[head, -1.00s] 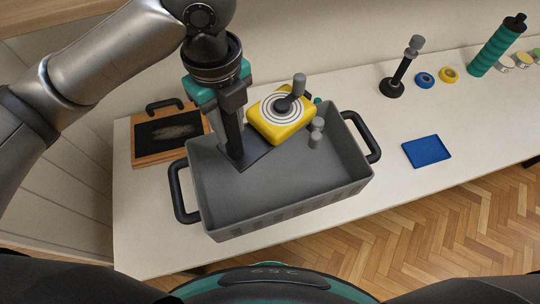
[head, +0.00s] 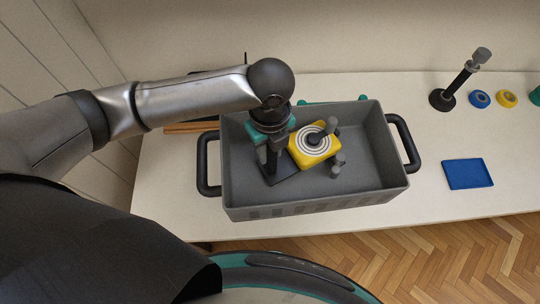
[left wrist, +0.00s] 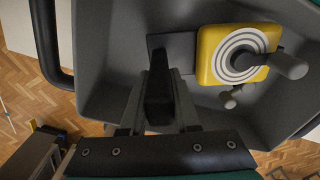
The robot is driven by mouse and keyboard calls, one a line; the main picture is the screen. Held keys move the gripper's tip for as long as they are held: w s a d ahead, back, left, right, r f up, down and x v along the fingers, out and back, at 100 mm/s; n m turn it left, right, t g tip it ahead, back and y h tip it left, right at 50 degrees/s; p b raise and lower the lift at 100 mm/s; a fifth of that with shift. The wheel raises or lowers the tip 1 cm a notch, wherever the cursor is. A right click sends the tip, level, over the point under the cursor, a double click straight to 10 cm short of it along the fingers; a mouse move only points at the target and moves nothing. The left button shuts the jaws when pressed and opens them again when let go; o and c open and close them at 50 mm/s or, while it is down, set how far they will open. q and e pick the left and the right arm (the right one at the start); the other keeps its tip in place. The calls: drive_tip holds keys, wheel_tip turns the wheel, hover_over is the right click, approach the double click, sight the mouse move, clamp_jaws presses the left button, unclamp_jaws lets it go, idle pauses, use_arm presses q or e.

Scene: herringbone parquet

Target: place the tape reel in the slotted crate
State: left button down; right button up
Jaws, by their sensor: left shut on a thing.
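The tape reel (head: 303,157) has a yellow square body with black and white rings, a grey crank and a dark plate-like part. My left gripper (head: 271,168) is shut on its dark part. The reel is inside the walls of the grey slotted crate (head: 384,194); I cannot tell whether it touches the floor. In the left wrist view the reel (left wrist: 207,62) lies right of my left gripper (left wrist: 160,92), with the crate wall (left wrist: 92,45) to the left. My right gripper is not in view.
A blue tray (head: 468,174) lies on the white table (head: 430,200) to the right. Behind it are a dark stand (head: 459,80), a blue roll (head: 479,99) and a yellow roll (head: 507,98). A wooden-edged board (head: 190,127) is partly hidden behind my arm.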

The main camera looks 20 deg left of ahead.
use_arm(q)
drive_tip(key=shift+f, duration=1.6)
drive_tip(key=c, duration=0.6)
unclamp_jaws()
drive_tip(key=shift+f, duration=0.1)
drive_tip(key=shift+c, duration=0.2)
wheel_tip(320, 180, up, 12)
drive_tip(key=shift+r+p, duration=0.2)
drive_tip(key=shift+p, duration=0.5)
